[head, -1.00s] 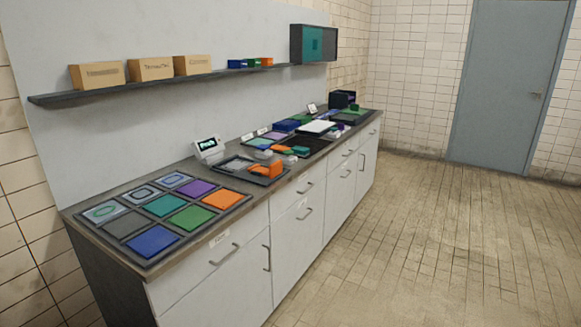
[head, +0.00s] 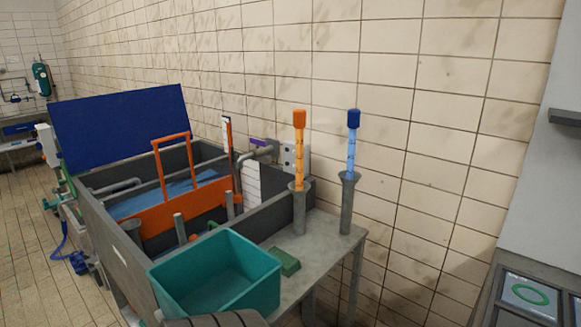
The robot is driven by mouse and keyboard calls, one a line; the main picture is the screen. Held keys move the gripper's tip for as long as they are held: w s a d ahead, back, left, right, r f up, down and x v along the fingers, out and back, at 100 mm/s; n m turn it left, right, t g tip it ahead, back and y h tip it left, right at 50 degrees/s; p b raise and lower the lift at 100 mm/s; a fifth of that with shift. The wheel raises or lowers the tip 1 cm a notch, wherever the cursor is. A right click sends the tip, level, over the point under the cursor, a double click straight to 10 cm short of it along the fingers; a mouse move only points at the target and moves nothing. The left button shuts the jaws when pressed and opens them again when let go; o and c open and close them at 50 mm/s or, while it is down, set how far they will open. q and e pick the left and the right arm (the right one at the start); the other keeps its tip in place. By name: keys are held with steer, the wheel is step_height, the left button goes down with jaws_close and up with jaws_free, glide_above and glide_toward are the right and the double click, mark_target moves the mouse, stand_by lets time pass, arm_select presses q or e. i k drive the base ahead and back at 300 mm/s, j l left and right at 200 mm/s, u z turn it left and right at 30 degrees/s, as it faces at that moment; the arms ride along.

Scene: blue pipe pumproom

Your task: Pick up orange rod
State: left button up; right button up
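An orange rod (head: 299,155) with an orange cap stands upright in a grey holder (head: 299,210) on a grey side table. A blue rod (head: 351,150) with a dark blue cap stands upright in a similar holder (head: 347,205) to its right. The lower ends of both rods are hidden inside the holders. Neither of my grippers shows in the head view.
A teal bin (head: 215,280) and a green block (head: 284,262) are in front of the rods. A grey tank (head: 115,245) with an orange gate and open blue lid (head: 120,125) is at the left. A tiled wall is close behind. A counter (head: 510,270) is at right.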

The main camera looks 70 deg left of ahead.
mark_target(299, 114)
steer(key=i+u, duration=0.1)
steer(key=u, duration=1.7)
